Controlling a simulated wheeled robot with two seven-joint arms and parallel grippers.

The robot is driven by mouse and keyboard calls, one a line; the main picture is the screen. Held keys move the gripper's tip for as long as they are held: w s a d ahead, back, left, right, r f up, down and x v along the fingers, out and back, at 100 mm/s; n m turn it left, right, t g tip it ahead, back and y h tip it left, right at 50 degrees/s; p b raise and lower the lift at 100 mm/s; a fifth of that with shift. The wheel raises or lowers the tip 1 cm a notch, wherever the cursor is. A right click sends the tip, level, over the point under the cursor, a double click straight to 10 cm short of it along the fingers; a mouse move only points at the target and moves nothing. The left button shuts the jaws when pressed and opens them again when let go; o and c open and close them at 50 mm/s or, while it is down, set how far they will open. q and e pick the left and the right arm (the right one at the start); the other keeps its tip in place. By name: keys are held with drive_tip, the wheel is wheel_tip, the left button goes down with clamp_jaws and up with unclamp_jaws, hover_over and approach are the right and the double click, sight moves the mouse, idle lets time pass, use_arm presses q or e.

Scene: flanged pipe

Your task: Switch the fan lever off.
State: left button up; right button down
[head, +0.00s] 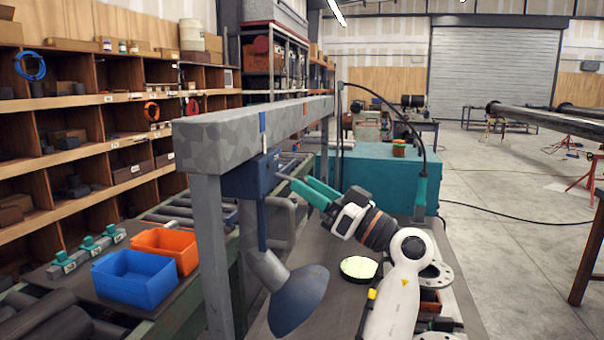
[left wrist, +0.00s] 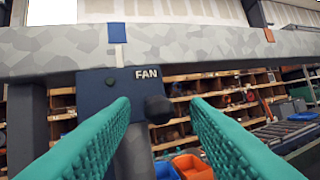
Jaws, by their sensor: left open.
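The fan switch box (head: 250,178) is a dark blue box under the grey beam, with a grey duct and blue hood (head: 300,300) below it. In the left wrist view the box (left wrist: 95,100) carries the word FAN and a small dark green dot. The lever's dark rounded knob (left wrist: 158,110) sticks out from its right side toward the camera. My left gripper (head: 301,186) is open, its green fingers pointing at the box; the knob shows between the fingers (left wrist: 160,112), with no contact that I can make out. My right gripper is not visible.
The grey beam (head: 230,130) runs above the box, with a blue mark (left wrist: 117,32) and an orange mark (left wrist: 269,35). A blue bin (head: 135,280) and an orange bin (head: 180,245) stand left of the beam's post (head: 213,260). A dark cable hangs behind my arm.

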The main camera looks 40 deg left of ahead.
sight(289, 179)
use_arm(q)
drive_tip(key=shift+x, duration=1.25)
drive_tip(key=shift+d, duration=0.1)
clamp_jaws()
drive_tip(key=f+y+b, duration=0.1)
drive_tip(key=b, duration=0.4)
drive_tip(key=shift+s+f+m, duration=0.1)
drive_tip(key=shift+f+m, duration=0.05)
drive_tip(key=shift+m, duration=0.15)
drive_tip(key=shift+r+y+b, duration=0.2)
drive_tip(key=shift+y+b, duration=0.3)
drive_tip(key=shift+b, duration=0.15)
unclamp_jaws()
